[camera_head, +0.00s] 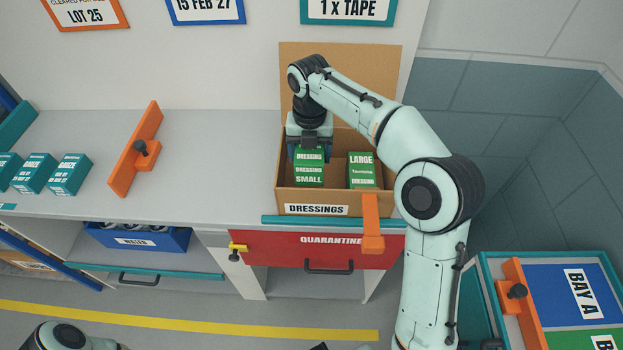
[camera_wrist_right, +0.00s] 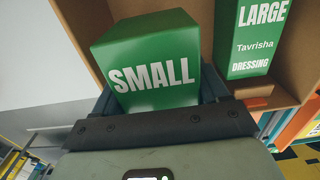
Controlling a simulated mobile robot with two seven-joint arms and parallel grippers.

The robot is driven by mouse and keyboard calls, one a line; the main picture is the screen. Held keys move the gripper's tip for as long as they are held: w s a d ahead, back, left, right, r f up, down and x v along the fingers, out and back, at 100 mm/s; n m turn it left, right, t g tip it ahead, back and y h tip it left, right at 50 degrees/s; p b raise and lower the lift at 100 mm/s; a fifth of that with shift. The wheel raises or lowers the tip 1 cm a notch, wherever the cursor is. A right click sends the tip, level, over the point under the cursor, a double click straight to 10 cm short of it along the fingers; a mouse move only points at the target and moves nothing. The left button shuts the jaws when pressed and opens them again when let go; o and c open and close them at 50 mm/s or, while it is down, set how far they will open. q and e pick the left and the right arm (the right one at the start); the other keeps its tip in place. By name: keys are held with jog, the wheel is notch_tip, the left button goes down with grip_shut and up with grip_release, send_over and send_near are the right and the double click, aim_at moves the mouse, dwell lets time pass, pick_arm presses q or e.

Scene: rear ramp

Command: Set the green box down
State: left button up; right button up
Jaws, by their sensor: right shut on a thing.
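The green box marked SMALL (camera_head: 309,173) is in the left part of the open cardboard box labelled DRESSINGS (camera_head: 358,210). My right gripper (camera_head: 309,153) reaches down from above and is shut on it. The right wrist view shows the same green box (camera_wrist_right: 150,65) between the fingers (camera_wrist_right: 158,102). I cannot tell whether its underside touches the cardboard floor. A second green box, marked LARGE (camera_head: 361,171), stands to its right with a gap between; it also shows in the wrist view (camera_wrist_right: 248,40). My left gripper is not in view.
The cardboard box stands at the front edge of the grey counter (camera_head: 220,150), its back flap (camera_head: 290,85) raised. An orange handle (camera_head: 371,225) is in front. Teal boxes (camera_head: 68,174) and an orange bar (camera_head: 137,150) are left. A red QUARANTINE drawer (camera_head: 280,248) is below.

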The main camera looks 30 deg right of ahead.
notch_tip(320, 180, down, 4)
jog(key=shift+w+f+b, duration=0.15)
jog(key=shift+b, duration=0.15)
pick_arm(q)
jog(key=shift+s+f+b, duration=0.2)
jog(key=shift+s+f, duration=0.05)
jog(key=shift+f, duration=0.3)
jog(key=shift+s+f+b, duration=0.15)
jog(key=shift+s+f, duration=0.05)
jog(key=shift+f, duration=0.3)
pick_arm(e)
jog(key=shift+f, duration=2.2)
jog(key=shift+f, duration=0.15)
jog(key=o, duration=1.2)
notch_tip(320, 180, up, 12)
jog(key=p, duration=0.2)
jog(key=shift+p, duration=0.3)
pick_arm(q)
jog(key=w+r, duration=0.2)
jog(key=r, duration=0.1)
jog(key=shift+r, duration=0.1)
